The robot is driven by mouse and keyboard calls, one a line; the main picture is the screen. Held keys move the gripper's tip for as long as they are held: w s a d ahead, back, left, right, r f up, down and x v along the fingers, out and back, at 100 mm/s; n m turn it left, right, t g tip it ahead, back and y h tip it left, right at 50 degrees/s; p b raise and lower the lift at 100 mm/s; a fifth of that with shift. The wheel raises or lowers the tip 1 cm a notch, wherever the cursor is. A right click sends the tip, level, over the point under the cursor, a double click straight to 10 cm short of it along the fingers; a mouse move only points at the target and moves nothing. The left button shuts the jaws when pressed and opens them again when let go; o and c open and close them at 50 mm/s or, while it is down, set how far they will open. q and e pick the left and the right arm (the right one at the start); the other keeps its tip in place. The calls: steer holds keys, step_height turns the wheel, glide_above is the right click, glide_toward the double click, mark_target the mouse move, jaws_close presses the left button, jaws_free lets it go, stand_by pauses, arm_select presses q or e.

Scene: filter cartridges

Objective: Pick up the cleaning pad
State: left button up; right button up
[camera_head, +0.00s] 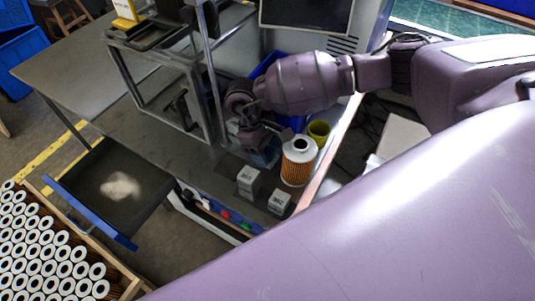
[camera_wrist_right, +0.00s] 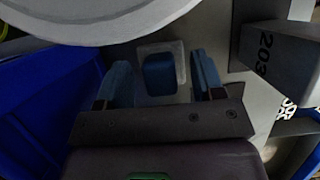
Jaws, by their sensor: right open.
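A small blue block (camera_wrist_right: 160,72), which looks like the cleaning pad, lies on a pale square base (camera_wrist_right: 173,48) in the right wrist view. My right gripper (camera_wrist_right: 163,80) is open, with one blue-lined finger on each side of the block. I see no clear contact between the fingers and the block. In the head view my right gripper (camera_head: 250,138) points down over the workbench, left of the orange filter cartridge (camera_head: 298,168). The block is mostly hidden by the gripper there. My left gripper is out of view.
The cartridge's pale round top (camera_wrist_right: 100,15) is close to the fingers in the wrist view. A grey box marked 203 (camera_wrist_right: 282,55) stands at right, a blue bin (camera_wrist_right: 45,110) at left. Grey boxes (camera_head: 248,181) and a yellow-green cup (camera_head: 318,131) stand nearby. A metal frame (camera_head: 205,105) rises at left.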

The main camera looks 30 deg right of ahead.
mark_target(267, 149)
steer(key=c, duration=1)
steer(key=shift+r, duration=0.1)
step_height(267, 149, up, 17)
steer(key=p, duration=0.7)
steer(key=s+a+b, duration=0.1)
steer(key=s+a, duration=0.3)
steer(key=s, duration=0.4)
steer(key=s+a+b, duration=0.2)
steer(key=s+a, duration=0.1)
steer(key=s, duration=0.5)
steer(key=shift+s+a+r, duration=0.15)
steer(key=shift+a+r, duration=0.2)
steer(key=shift+a, duration=0.05)
